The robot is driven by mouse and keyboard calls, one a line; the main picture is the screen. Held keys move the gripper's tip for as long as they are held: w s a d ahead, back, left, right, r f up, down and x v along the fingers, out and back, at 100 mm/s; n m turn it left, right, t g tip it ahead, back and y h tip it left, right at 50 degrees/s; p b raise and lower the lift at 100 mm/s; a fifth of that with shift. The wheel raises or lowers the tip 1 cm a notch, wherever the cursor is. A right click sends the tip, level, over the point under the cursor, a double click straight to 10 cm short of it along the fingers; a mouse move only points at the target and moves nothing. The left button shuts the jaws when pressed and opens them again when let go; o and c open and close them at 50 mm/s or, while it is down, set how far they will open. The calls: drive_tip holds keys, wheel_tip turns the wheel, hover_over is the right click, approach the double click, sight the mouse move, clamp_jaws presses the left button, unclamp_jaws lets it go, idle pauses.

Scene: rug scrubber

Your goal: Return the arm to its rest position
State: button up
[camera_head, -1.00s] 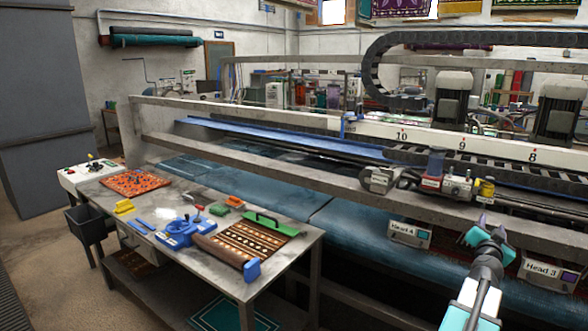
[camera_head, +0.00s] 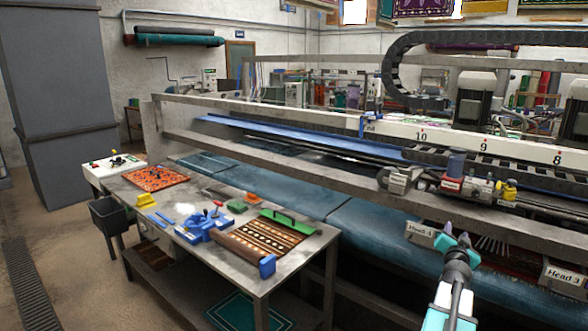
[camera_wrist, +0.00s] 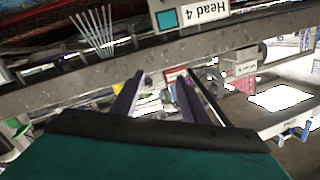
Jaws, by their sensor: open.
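My gripper (camera_head: 458,240) is at the lower right of the head view, at the end of my white and teal arm. It is raised in front of the long scrubbing machine (camera_head: 300,180), close to the "Head 4" box (camera_head: 420,233) in the picture. In the wrist view my gripper (camera_wrist: 155,92) shows two dark fingers with a gap between them. It is open and nothing is between the fingers. The "Head 4" label (camera_wrist: 207,14) is upside down at the top of the wrist view.
A metal worktable (camera_head: 310,246) stands at the left of my arm. On it are a rolled brown rug (camera_head: 240,246), a blue tool (camera_head: 203,225), a green-handled brush (camera_head: 284,219) and an orange patterned piece (camera_head: 156,178). A black bin (camera_head: 109,216) hangs at its left. Floor is free at the far left.

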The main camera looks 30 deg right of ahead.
drive_tip(key=w+a+f+n+t+y, duration=0.3)
drive_tip(key=w+a+f+n+y, duration=0.35)
drive_tip(key=w+a+f, duration=1.5)
drive_tip(key=w+a+f+n+g+y+b, duration=0.1)
drive_tip(key=w+a+f+n+y, duration=0.1)
drive_tip(key=a+f, duration=0.6)
drive_tip(key=w+a+f+n+y, duration=0.1)
drive_tip(key=a+f+y, duration=0.2)
drive_tip(key=a, duration=0.9)
drive_tip(key=w+a+f+n+g+y+b, duration=0.1)
drive_tip(key=w+a+f+n+y, duration=0.1)
drive_tip(key=a+f, duration=0.6)
drive_tip(key=s+a+f+n+g+y, duration=0.1)
drive_tip(key=s+a+f+n+g, duration=0.1)
drive_tip(key=s+a+f, duration=0.55)
drive_tip(key=s+a+f+n+g+y, duration=0.1)
drive_tip(key=s+a+f+g+y, duration=0.25)
drive_tip(key=a, duration=0.65)
drive_tip(key=s+a+f+n+g+h, duration=0.1)
drive_tip(key=s+a+f+n+g, duration=0.1)
drive_tip(key=s+a+f, duration=0.55)
drive_tip(key=s+a+f+n+g, duration=0.15)
drive_tip(key=s+a+g, duration=0.25)
drive_tip(key=s, duration=0.8)
drive_tip(key=s+d+r+m+g+h, duration=0.1)
drive_tip(key=s+d+g, duration=0.3)
drive_tip(key=s, duration=0.7)
drive_tip(key=shift+d+r+m+h, duration=0.4)
drive_tip(key=shift+d+r+h, duration=0.05)
drive_tip(key=shift+h, duration=0.25)
